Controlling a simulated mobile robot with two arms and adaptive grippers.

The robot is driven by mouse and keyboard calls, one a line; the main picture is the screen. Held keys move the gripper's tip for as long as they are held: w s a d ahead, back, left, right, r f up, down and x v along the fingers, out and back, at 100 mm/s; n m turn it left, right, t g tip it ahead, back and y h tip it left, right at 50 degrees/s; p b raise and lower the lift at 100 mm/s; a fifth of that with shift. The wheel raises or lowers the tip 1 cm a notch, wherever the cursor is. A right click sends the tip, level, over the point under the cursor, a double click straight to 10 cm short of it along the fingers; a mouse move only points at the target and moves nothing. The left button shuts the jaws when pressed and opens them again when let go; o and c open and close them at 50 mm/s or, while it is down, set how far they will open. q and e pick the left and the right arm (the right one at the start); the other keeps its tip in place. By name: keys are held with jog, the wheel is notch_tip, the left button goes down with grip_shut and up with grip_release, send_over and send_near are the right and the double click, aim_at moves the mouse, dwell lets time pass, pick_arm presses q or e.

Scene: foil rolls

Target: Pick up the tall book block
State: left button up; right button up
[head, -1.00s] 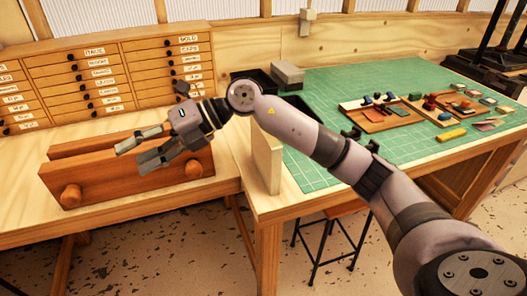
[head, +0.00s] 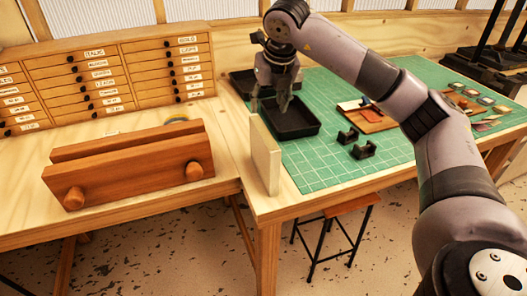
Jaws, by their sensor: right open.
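The tall book block (head: 265,158), a thin cream slab, stands upright near the left front corner of the right table, beside the green mat. My right gripper (head: 268,107) is open and points down at the block's upper end, with its fingers apart. One finger appears close to the block's top left corner, the other to the right over a black tray. Whether either touches the block I cannot tell. My left gripper is not in view.
A wooden press with two knobs (head: 130,170) lies on the left bench. On the green mat (head: 318,172) are black trays (head: 296,131), two small black holders (head: 364,151) and a wooden tray (head: 378,124). A stool (head: 336,205) stands below.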

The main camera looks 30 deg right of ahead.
jog(key=p, duration=0.1)
send_over(264, 132)
jog(key=s, duration=0.2)
jog(key=f, duration=0.4)
jog(key=shift+w+a+f, duration=0.15)
jog(key=shift+a+f, duration=0.1)
jog(key=shift+f, duration=0.1)
jog(key=shift+w+f+p, duration=0.1)
jog(key=shift+f+p, duration=0.4)
jog(key=shift+p, duration=0.15)
jog(key=x, duration=0.1)
jog(key=p+x, duration=0.2)
jog(key=shift+f, duration=0.3)
jog(key=shift+d+f, duration=0.1)
jog(key=shift+f, duration=0.4)
jog(key=shift+f+b, duration=0.2)
jog(key=shift+b, duration=0.35)
jog(key=shift+c, duration=0.3)
